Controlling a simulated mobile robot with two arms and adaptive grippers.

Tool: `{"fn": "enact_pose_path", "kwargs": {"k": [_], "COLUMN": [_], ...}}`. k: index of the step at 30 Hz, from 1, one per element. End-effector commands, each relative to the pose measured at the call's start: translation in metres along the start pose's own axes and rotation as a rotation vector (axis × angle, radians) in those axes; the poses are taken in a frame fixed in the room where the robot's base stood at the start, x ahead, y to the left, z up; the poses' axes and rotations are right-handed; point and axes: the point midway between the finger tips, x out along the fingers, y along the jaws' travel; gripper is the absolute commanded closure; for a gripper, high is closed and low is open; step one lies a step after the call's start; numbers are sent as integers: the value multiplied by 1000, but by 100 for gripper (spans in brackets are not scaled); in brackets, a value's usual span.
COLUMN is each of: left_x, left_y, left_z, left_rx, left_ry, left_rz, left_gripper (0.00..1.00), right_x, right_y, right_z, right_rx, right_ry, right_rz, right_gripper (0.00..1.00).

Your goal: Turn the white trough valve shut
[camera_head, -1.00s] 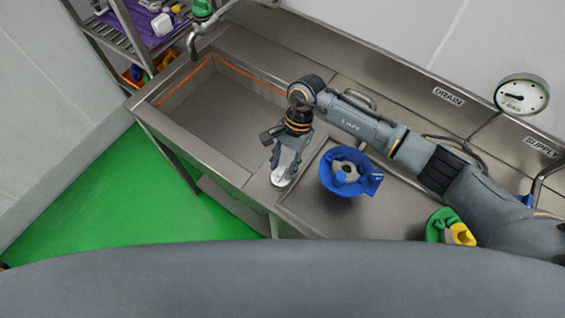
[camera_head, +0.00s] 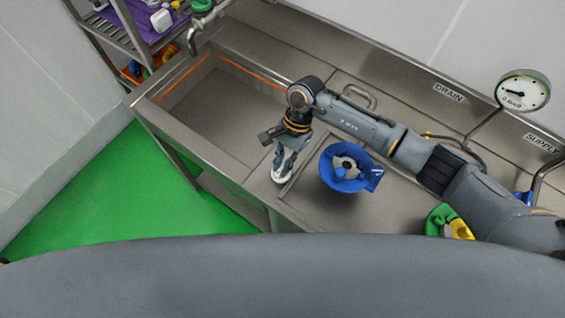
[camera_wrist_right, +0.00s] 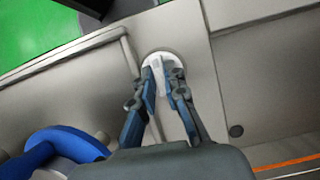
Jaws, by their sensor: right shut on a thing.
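The white trough valve (camera_head: 284,174) is a round white knob on the steel ledge at the front of the sink unit, between the deep trough and the drain board. My right gripper (camera_head: 281,166) points down onto it from above. In the right wrist view, the fingers of the right gripper (camera_wrist_right: 166,88) are shut on the raised grip of the white valve (camera_wrist_right: 153,58). The fingers hide part of the knob. My left gripper is not in view.
A green and yellow item (camera_head: 437,219) lies farther right, beside my arm. The deep trough (camera_head: 215,105) looks empty. A round gauge (camera_head: 523,92) is on the back wall.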

Motion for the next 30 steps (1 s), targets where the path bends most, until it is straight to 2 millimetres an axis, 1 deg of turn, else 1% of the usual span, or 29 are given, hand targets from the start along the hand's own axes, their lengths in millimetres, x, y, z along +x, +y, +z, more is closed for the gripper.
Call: {"fn": "enact_pose_path", "kwargs": {"k": [1,5,12,30], "left_x": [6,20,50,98], "left_y": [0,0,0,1], "left_z": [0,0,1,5], "left_rx": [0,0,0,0], "left_ry": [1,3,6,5], "left_rz": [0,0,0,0], "left_gripper": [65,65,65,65], "right_x": [2,4,5,4], "right_y": [0,0,2,4], "right_z": [-2,-2,-3,1], "right_rx": [12,67,241,765], "right_ry": [1,1,2,-1], "right_rz": [-7,-32,-104,-323], "right_gripper": [100,100,100,100]}}
